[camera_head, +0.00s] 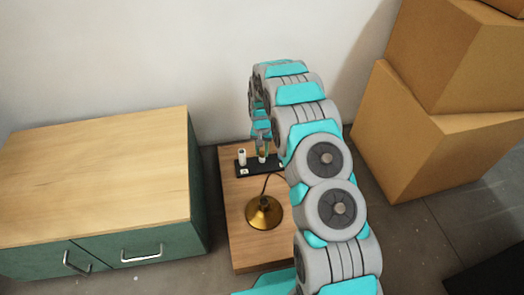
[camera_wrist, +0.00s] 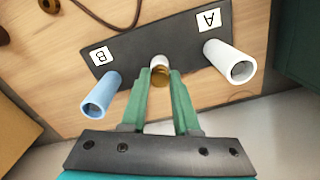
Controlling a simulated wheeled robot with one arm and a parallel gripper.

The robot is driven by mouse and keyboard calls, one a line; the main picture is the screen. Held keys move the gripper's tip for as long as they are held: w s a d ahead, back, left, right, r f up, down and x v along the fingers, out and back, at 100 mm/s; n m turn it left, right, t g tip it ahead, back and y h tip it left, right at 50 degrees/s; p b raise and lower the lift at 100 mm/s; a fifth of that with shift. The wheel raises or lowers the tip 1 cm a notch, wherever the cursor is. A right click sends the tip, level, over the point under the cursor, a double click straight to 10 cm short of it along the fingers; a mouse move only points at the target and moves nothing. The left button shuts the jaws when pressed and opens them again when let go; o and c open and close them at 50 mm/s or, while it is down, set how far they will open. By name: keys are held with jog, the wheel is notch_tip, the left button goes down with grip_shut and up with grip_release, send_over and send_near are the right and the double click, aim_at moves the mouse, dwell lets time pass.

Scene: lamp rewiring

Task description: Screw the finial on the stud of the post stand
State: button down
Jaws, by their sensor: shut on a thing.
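The post stand (camera_wrist: 130,50) is a black plate with a white post (camera_wrist: 232,62) by label A, a blue post (camera_wrist: 101,94) by label B, and a short white post (camera_wrist: 158,60) between them. In the head view the stand (camera_head: 247,171) lies at the far end of a low wooden table. My gripper (camera_wrist: 160,75) is shut on the small brass finial (camera_wrist: 160,79), over the middle post. The finial overlaps that post's top in the wrist view; I cannot tell whether they touch. The stud itself is hidden. In the head view my gripper (camera_head: 262,150) points down at the stand.
A brass lamp base (camera_head: 263,213) with a dark cord stands on the wooden table (camera_head: 243,245) in front of the stand. A green cabinet (camera_head: 95,185) with a wooden top is at left. Cardboard boxes (camera_head: 425,140) are stacked at right. A wall is behind.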

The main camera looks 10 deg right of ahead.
jog(key=m, duration=0.5)
dwell(0.3)
jog(key=c, duration=0.6)
grip_release()
jog(key=shift+r, duration=0.1)
